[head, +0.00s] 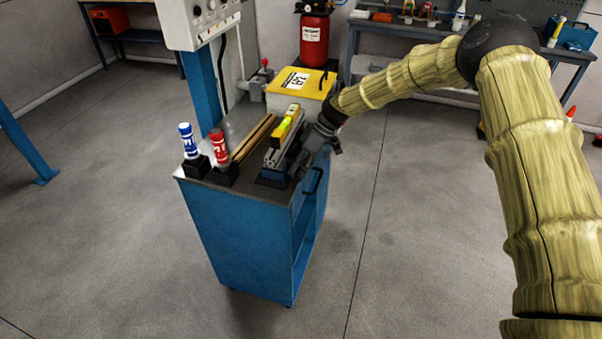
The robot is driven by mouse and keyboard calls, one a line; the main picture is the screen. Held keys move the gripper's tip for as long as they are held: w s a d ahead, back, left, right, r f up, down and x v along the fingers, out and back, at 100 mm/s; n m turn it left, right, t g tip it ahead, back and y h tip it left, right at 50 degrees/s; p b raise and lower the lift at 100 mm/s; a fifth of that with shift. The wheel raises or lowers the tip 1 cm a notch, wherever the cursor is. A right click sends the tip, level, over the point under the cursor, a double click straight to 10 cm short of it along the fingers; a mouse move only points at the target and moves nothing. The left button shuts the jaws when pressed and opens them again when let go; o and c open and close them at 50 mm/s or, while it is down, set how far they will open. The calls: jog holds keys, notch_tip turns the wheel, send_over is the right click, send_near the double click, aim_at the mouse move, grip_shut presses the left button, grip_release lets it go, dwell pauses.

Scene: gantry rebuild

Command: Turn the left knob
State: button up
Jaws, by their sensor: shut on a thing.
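A grey clamp-like device (274,158) with a yellow-green level (287,127) on top stands on the blue cart (243,232). My gripper (301,167) is at the device's right side, shut on a part there that its own body hides. I cannot make out a knob at that spot. A white control box (186,31) at the top left carries small dark round fittings, cut off by the frame edge. My gripper is well apart from that box.
A yellow-lidded box (299,84) stands behind the device. A red cylinder (314,40) is farther back. The floor around the cart is clear.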

dwell(0.5)
jog(key=o, duration=1)
jog(key=shift+o, duration=0.2)
jog(key=shift+r, duration=0.1)
jog(key=v, duration=1.2)
jog(key=shift+w+d+f, duration=0.1)
jog(key=shift+f, duration=0.1)
